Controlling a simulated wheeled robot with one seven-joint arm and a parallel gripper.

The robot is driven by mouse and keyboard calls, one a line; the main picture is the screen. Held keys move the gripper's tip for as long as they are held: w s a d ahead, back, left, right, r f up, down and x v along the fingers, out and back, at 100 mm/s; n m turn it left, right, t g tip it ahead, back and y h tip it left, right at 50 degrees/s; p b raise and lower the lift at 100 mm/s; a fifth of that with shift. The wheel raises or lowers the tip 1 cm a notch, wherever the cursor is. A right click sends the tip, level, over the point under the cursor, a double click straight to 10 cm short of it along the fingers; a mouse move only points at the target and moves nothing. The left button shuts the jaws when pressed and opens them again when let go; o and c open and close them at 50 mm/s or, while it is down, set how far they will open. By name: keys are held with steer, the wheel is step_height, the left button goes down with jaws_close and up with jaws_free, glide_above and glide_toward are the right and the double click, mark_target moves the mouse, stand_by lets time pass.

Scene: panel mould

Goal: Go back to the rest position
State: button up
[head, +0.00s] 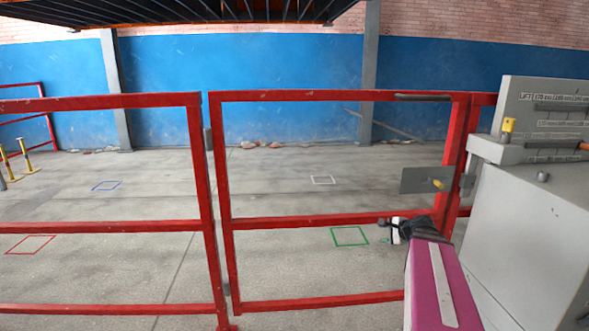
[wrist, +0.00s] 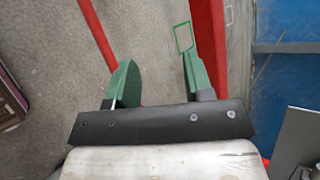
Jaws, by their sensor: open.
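My gripper (wrist: 156,82) is open in the wrist view, its two green fingers apart with only concrete floor showing between them. In the head view my arm reaches in from the lower right, and the gripper end (head: 392,231) is small and partly hidden by my own wrist. It is in front of the right part of the red gate, below the grey latch plate (head: 421,180). I cannot tell whether it touches the gate. The red gate (head: 340,222) looks closed in line with the red fence (head: 100,226) on the left.
A grey machine cabinet (head: 530,230) with a control panel (head: 545,110) stands close on the right. Beyond the gate, the concrete floor has painted squares, including a green one (head: 349,237) and a white one (head: 323,180). A blue wall (head: 240,85) closes the back.

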steer(key=s+a+f+n+g+h, duration=0.6)
steer(key=s+a+f+n+g, duration=0.3)
steer(key=s+a+f+n, duration=0.4)
steer(key=s+a+n, duration=0.1)
steer(key=a+n, duration=0.1)
steer(key=n, duration=0.1)
steer(key=shift+a+f, duration=0.3)
steer(key=shift+a, duration=0.1)
steer(key=shift+o, duration=0.2)
